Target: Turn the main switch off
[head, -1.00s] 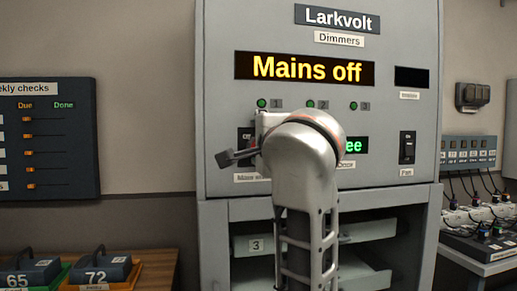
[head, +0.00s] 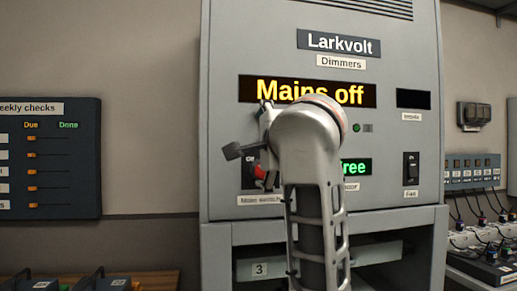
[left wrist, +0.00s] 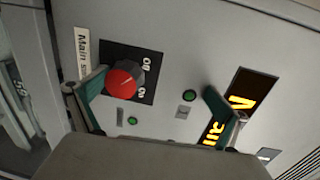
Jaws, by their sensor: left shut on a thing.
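The main switch is a red rotary knob (left wrist: 123,82) on a dark plate (left wrist: 143,62) with a "Main switch" label beside it. In the head view part of the red knob (head: 260,172) shows left of my arm. My left gripper (head: 250,130) is just above the knob, its fingers spread. In the left wrist view the gripper's (left wrist: 156,80) teal-padded fingers are far apart. One is close beside the knob; contact cannot be told. The display (head: 308,91) reads "Mains off". My right gripper is not in view.
The grey dimmer cabinet (head: 225,60) stands directly ahead. A black fan switch (head: 411,168) is on its right side, and a shelf opening is below. A checks board (head: 50,158) hangs at left; cabled sockets (head: 472,172) are at right.

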